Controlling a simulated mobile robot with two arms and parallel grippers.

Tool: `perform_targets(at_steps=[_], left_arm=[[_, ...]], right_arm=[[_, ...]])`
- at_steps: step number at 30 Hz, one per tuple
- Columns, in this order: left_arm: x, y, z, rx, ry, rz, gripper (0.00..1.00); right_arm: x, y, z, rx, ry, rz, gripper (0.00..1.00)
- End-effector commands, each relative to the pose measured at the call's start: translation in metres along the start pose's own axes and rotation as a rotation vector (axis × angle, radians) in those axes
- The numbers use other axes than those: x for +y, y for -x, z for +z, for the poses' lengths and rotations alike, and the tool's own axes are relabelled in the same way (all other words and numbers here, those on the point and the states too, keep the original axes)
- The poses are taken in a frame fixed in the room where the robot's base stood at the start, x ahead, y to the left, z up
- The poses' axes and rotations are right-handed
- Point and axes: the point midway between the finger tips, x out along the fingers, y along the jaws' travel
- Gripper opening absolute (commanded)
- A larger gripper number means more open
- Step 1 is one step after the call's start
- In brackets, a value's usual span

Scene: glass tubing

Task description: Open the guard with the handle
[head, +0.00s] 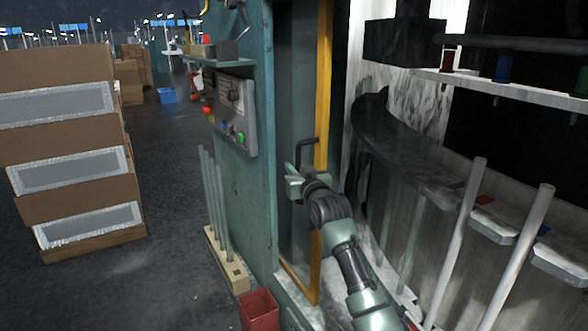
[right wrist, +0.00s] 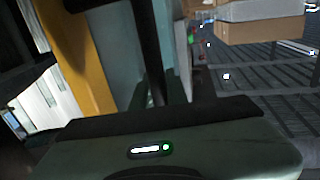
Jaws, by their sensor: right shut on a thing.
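The guard is a tall panel with a yellow frame (head: 323,100) on the side of the green machine; its frame also shows in the right wrist view (right wrist: 82,50). A dark bracket-shaped handle (head: 306,144) sticks out from the frame. My right gripper (head: 296,179) is shut on the handle, at its lower part. In the right wrist view the dark handle bar (right wrist: 146,45) runs down to the gripper (right wrist: 160,112), whose finger hides its lower end. My left gripper is out of view.
Right of the guard, the machine's interior shows with pale glass tubes (head: 455,240) and a shelf of spools (head: 503,68). A control panel (head: 236,112) is on the machine's left face. A tube rack (head: 226,262) and red bin (head: 259,310) stand below.

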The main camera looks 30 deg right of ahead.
Motion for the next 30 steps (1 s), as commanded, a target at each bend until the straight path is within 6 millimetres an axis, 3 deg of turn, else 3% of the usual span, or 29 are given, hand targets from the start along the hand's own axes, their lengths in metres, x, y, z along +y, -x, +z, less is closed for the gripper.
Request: perform_targets(at_steps=[2, 3, 4, 5, 17, 30], left_arm=[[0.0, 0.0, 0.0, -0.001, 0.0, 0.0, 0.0], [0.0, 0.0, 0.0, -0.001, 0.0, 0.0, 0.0], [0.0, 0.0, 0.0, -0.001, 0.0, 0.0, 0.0], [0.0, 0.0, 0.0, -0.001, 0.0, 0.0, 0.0], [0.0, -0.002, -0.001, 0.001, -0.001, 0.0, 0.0], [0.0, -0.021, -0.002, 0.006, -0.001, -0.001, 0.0]], right_arm=[[0.0, 0.0, 0.001, -0.003, 0.0, 0.0, 0.0], [0.0, 0.0, 0.001, -0.003, 0.0, 0.0, 0.25], [0.0, 0.0, 0.001, -0.003, 0.0, 0.0, 0.34], [0.0, 0.0, 0.001, -0.003, 0.0, 0.0, 0.36], [0.0, 0.005, 0.002, -0.002, 0.0, 0.0, 0.36], [0.0, 0.065, 0.003, -0.002, 0.001, 0.0, 0.36]])
